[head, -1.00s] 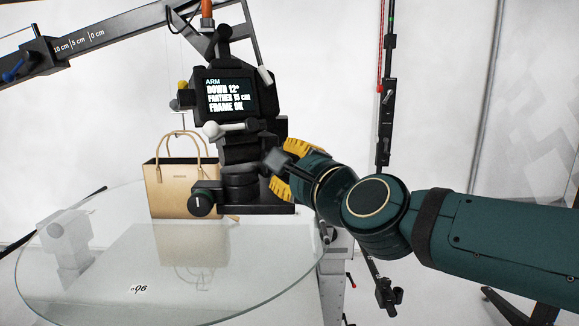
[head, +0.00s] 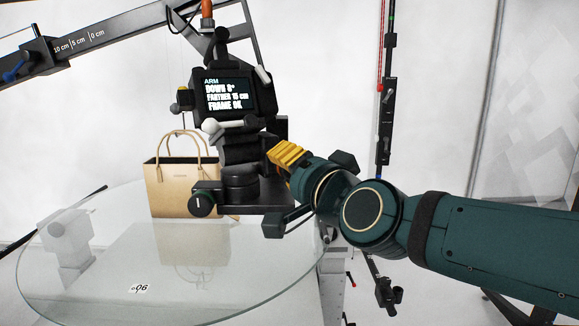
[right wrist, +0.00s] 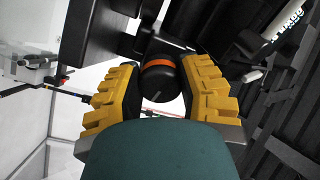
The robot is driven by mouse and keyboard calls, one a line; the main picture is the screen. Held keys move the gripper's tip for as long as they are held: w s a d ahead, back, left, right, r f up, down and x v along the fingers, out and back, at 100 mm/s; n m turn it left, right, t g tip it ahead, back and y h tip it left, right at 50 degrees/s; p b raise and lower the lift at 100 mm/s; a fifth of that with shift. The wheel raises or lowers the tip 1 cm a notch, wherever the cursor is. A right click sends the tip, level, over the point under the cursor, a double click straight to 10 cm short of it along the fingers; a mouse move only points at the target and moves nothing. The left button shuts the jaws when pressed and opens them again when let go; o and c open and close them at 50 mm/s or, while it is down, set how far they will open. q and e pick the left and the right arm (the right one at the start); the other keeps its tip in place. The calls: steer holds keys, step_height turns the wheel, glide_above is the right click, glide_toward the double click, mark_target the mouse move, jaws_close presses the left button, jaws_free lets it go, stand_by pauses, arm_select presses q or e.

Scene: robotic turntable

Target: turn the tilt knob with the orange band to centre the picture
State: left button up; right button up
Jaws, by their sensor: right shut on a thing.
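The tilt knob (right wrist: 160,82) is black with an orange band (right wrist: 158,63) at its base; it shows between the yellow fingers in the right wrist view. My right gripper (right wrist: 158,74) is shut on it, one finger on each side. In the head view my right gripper (head: 285,160) is at the right side of the camera head, and the knob is hidden there. The camera (head: 212,80) on the head has a screen (head: 228,94) reading "ARM DOWN 8°, FARTHER 15 cm, FRAME OK". My left gripper is not in view.
Another black knob (head: 202,203) sits at the lower left of the camera head. A marked boom arm (head: 90,40) crosses the upper left. A vertical pole (head: 386,110) stands to the right.

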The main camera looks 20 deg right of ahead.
steer(key=shift+n, duration=2.1)
steer(key=o, duration=1.2)
steer(key=v, duration=1.2)
